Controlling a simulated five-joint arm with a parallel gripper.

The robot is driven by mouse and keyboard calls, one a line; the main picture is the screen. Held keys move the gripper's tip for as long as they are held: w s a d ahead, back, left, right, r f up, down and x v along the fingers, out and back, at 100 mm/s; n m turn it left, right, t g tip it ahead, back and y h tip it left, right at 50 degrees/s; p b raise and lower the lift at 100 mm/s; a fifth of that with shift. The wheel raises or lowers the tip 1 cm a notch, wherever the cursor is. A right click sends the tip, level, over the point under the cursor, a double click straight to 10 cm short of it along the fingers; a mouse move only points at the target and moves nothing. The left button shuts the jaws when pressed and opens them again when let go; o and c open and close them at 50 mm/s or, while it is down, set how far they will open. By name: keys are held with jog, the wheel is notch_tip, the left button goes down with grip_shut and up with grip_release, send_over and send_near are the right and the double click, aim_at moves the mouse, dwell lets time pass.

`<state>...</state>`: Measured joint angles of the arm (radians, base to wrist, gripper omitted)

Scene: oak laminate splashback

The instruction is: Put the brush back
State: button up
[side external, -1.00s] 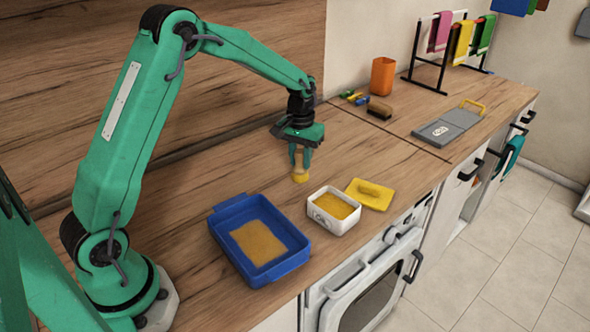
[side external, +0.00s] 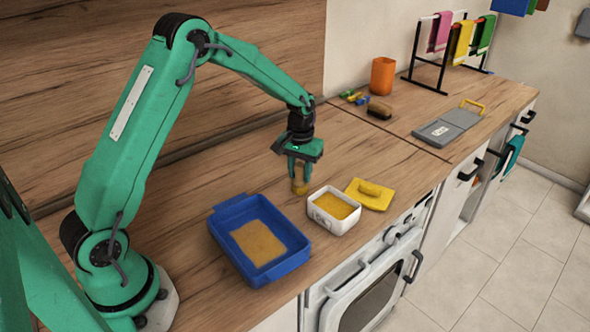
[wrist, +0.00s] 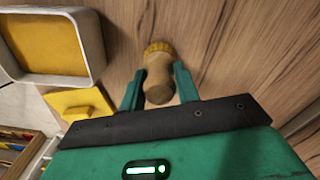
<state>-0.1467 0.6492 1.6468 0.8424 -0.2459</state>
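The brush (wrist: 158,78) has a pale wooden handle and a yellow bristle end. It stands about upright, bristles down, on the wooden counter; its yellow lower end shows under my gripper in the side view (side external: 299,188). My gripper (side external: 301,176) points down over it. In the wrist view, the two green fingers of my gripper (wrist: 159,82) are spread on either side of the handle, with what looks like a narrow gap at each side. The upper handle is mostly hidden by the fingers in the side view.
A blue tray (side external: 222,214) and a white dish (side external: 345,226), both with yellow-orange contents, stand in front of the brush. A yellow lidlike piece (side external: 383,199) lies to the right. Farther back are an orange cup (side external: 383,76), a brown block brush (side external: 379,109) and a grey board (side external: 447,128).

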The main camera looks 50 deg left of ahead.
jog(key=shift+o, duration=1.3)
jog(key=shift+r, duration=0.1)
notch_tip(320, 180, up, 12)
jog(key=shift+r, duration=0.1)
jog(key=s+d+r+m+t, duration=0.1)
jog(key=s+d+r, duration=0.1)
jog(key=s+r, duration=0.4)
jog(key=s+d+r+m+t, duration=0.1)
jog(key=s+d+r+t, duration=0.2)
jog(key=s, duration=0.4)
jog(key=s+d+m+t, duration=0.1)
jog(key=s+d+m, duration=0.1)
jog(key=s, duration=1.2)
jog(key=shift+s+d+f+m+t, duration=0.15)
jog(key=shift+s+d+m+t, duration=0.05)
jog(key=shift+m+t, duration=0.1)
